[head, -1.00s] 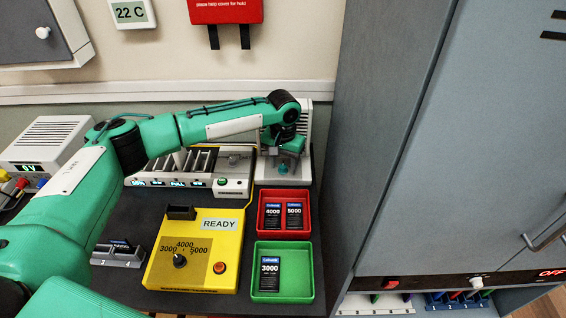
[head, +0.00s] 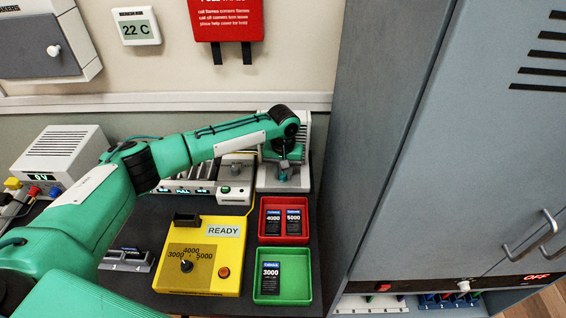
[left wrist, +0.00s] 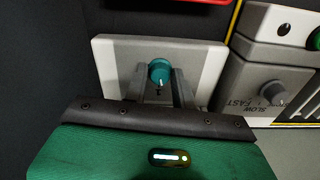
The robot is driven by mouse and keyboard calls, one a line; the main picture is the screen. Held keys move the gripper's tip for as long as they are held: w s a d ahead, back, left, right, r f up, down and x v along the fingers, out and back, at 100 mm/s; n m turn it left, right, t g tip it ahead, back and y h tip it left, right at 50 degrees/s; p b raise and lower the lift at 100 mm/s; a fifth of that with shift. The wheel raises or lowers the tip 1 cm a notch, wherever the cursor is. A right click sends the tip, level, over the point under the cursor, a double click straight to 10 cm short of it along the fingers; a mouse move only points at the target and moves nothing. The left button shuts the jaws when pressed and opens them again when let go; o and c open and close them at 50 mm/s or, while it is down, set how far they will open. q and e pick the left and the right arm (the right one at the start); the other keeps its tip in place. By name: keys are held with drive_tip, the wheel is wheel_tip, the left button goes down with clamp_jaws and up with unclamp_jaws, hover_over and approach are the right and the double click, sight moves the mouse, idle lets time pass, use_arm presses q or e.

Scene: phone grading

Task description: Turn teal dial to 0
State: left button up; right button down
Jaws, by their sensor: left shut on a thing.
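The teal dial (left wrist: 159,71) sits on the front of a grey and white unit (left wrist: 208,62) in the left wrist view. My left gripper (left wrist: 160,82) is shut on the dial, with one finger at each side of it. In the head view my left gripper (head: 284,160) is at the same grey unit (head: 303,178) at the back of the bench, and the arm hides much of it. The dial's scale is hidden by the fingers. My right gripper is not in view.
A charger-like unit with slots (head: 233,195) stands left of the dial unit. In front are a yellow tester (head: 228,271) reading READY, a red tray (head: 263,237) and a green tray (head: 301,302). A tall grey cabinet (head: 400,150) stands close on the right.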

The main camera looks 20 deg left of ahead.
sight(283, 175)
use_arm(q)
drive_tip(key=n+p, duration=0.2)
drive_tip(key=p, duration=0.1)
drive_tip(key=n+p, duration=0.2)
drive_tip(key=p, duration=0.1)
drive_tip(key=shift+r+n+p, duration=0.2)
drive_tip(key=shift+n+p, duration=0.1)
drive_tip(key=shift+p, duration=0.05)
drive_tip(key=shift+f+n+p, duration=0.2)
drive_tip(key=shift+n+p, duration=0.5)
drive_tip(key=shift+p, duration=0.1)
drive_tip(key=o, duration=1)
wheel_tip(283, 175, up, 14)
drive_tip(key=shift+f+b, duration=0.1)
drive_tip(key=shift+b, duration=1.15)
